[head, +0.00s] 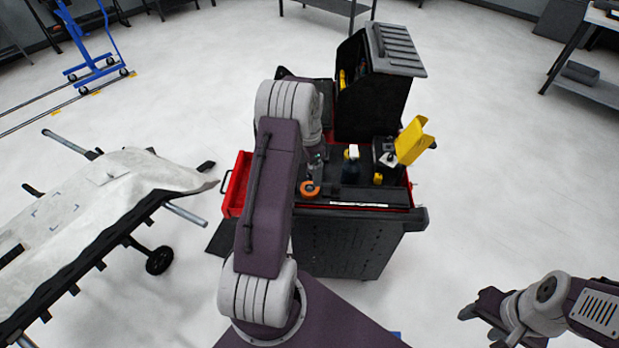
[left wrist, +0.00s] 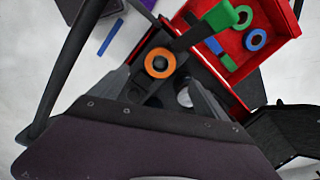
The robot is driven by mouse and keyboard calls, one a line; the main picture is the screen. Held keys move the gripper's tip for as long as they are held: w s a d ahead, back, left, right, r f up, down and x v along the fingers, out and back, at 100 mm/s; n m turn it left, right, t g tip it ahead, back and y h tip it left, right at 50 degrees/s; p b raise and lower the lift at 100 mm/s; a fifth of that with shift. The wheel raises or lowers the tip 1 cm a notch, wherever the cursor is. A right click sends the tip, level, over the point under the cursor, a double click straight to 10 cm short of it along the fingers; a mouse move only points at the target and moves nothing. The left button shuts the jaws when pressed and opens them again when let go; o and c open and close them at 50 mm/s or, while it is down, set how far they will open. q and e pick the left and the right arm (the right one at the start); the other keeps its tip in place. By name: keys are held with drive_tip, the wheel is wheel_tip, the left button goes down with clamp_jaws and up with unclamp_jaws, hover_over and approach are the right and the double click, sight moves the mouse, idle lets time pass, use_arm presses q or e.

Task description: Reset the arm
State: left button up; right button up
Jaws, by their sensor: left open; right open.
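My left arm reaches up the middle of the head view over the tool cart (head: 345,245), and the arm's own links hide its gripper there. In the left wrist view my left gripper (left wrist: 165,90) is open, its dark fingers spread above the cart top. An orange roll (left wrist: 160,62) shows beyond and between the fingers, not held; it also lies on the cart top in the head view (head: 310,188). My right gripper (head: 482,317) is open and empty at the lower right of the head view, above the floor and away from the cart.
An open red drawer (head: 236,184) juts from the cart's left side; the wrist view shows a blue roll (left wrist: 256,39) and green roll inside. A yellow item (head: 413,141) and bottles stand on the cart. A white-covered panel on a wheeled stand (head: 85,205) is left.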

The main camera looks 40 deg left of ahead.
use_arm(q)
drive_tip(key=shift+r, duration=0.15)
drive_tip(key=d+r+m+t, duration=0.1)
drive_tip(key=d+r+m, duration=0.2)
drive_tip(key=d+r, duration=0.9)
drive_tip(key=s+d+f+n, duration=0.2)
drive_tip(key=s+d+n, duration=0.2)
drive_tip(key=s, duration=0.4)
drive_tip(key=s+d+f+n, duration=0.3)
drive_tip(key=s+d+n, duration=0.1)
drive_tip(key=s, duration=0.5)
drive_tip(key=shift+d+f+n, duration=0.35)
drive_tip(key=shift+d+n, duration=0.05)
drive_tip(key=shift+d, duration=0.05)
drive_tip(key=shift+s+a, duration=0.1)
drive_tip(key=shift+s, duration=0.05)
